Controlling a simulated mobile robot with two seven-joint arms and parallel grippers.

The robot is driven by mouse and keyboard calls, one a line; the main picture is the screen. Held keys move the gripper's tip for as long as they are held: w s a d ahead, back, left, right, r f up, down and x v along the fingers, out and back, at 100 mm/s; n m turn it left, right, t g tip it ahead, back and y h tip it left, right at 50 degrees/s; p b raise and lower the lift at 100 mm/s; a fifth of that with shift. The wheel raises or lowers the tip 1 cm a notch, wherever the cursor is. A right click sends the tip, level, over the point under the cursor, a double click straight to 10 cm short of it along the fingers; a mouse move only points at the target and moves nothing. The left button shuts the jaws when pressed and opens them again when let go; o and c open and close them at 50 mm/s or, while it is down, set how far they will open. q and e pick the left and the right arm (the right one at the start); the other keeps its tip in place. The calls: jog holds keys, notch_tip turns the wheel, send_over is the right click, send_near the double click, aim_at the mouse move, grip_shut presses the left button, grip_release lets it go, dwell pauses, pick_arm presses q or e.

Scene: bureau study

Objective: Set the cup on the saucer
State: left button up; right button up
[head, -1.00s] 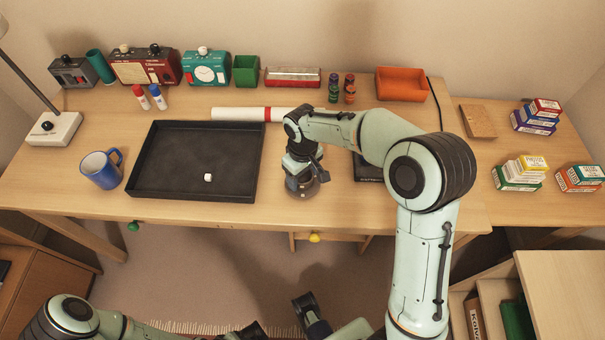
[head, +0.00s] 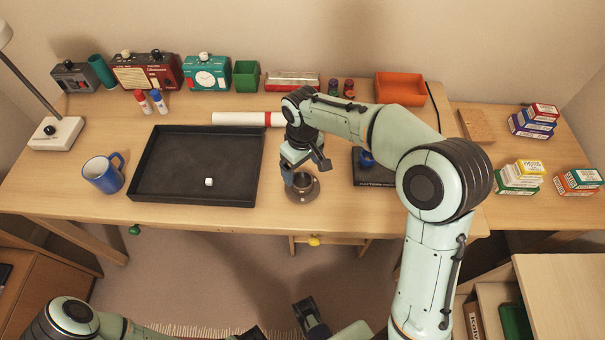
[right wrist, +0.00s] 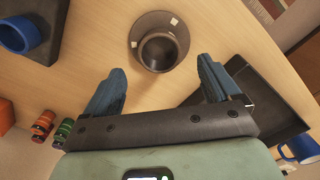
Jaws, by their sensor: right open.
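The dark brown cup (head: 302,181) stands upright on the brown saucer (head: 304,197), on the desk right of the black tray. In the right wrist view the cup (right wrist: 160,51) shows from above, its base hidden, with the saucer's rim (right wrist: 151,19) around it. My right gripper (head: 304,167) is open, just above and behind the cup. In the right wrist view its two blue fingers (right wrist: 160,80) are spread wide, with nothing between them and the cup beyond their tips. Part of my left arm shows at the bottom of the head view; its jaws are not clear.
The black tray (head: 153,187) holds a small white cube (head: 208,182). A blue mug (head: 102,173) stands left of it. Another blue item (head: 366,158) sits on a dark book (head: 372,178) at right. A white roll (head: 240,119) lies behind. Bare desk lies in front of the saucer.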

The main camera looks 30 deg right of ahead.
notch_tip(320, 180, up, 5)
jog(key=shift+r+p, duration=0.2)
jog(key=shift+p, duration=0.15)
dwell(0.4)
